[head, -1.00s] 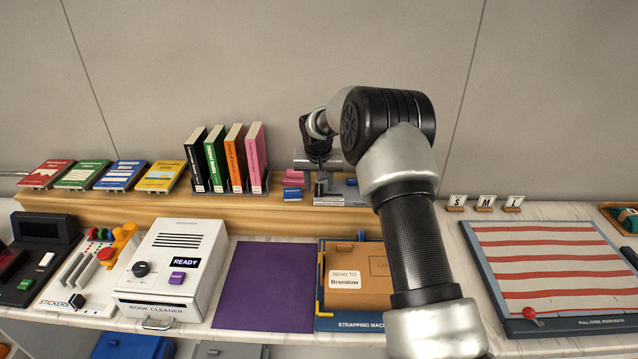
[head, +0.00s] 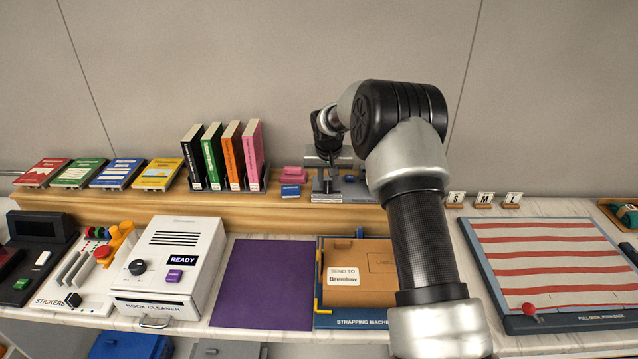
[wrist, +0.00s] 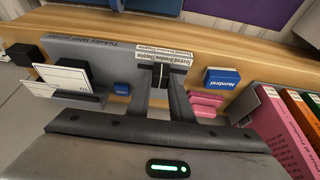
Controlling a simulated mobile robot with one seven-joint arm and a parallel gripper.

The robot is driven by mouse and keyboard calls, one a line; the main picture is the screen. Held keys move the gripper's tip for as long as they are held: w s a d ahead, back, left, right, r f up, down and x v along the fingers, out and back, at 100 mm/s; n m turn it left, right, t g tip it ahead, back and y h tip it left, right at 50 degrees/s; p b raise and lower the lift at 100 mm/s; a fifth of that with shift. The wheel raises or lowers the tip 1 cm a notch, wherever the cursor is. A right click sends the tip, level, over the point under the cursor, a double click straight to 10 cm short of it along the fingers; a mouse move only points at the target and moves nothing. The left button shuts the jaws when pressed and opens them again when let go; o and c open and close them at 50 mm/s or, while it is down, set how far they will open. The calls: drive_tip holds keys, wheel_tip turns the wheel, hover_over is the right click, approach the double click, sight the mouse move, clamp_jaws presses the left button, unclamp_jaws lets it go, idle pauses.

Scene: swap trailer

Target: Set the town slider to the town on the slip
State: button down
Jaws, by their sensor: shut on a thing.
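The town slider is on a grey device (head: 345,197) on the wooden shelf, left of my arm. My gripper (head: 328,172) is down at the device. In the wrist view my gripper (wrist: 161,76) is shut on the small dark slider knob (wrist: 160,70), mostly hidden between the fingertips. The slip (head: 344,277) reads "SEND TO Bramlow" and lies on the brown parcel (head: 378,262). Exactly which name the knob marks is hard to tell.
Pink blocks (head: 293,173) and a blue block (head: 290,191) lie close left of the device, with upright books (head: 228,158) beyond them. White cards (wrist: 62,80) stand by the device's other end. A purple mat (head: 262,285) on the counter is bare.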

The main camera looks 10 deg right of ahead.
drive_tip(key=c, duration=1.6)
unclamp_jaws()
drive_tip(key=shift+a, duration=0.1)
drive_tip(key=shift+o, duration=0.2)
drive_tip(key=shift+r, duration=0.15)
drive_tip(key=b+v, duration=0.1)
drive_tip(key=v, duration=1.6)
drive_tip(key=shift+s+r, duration=0.1)
drive_tip(key=shift+r, duration=0.05)
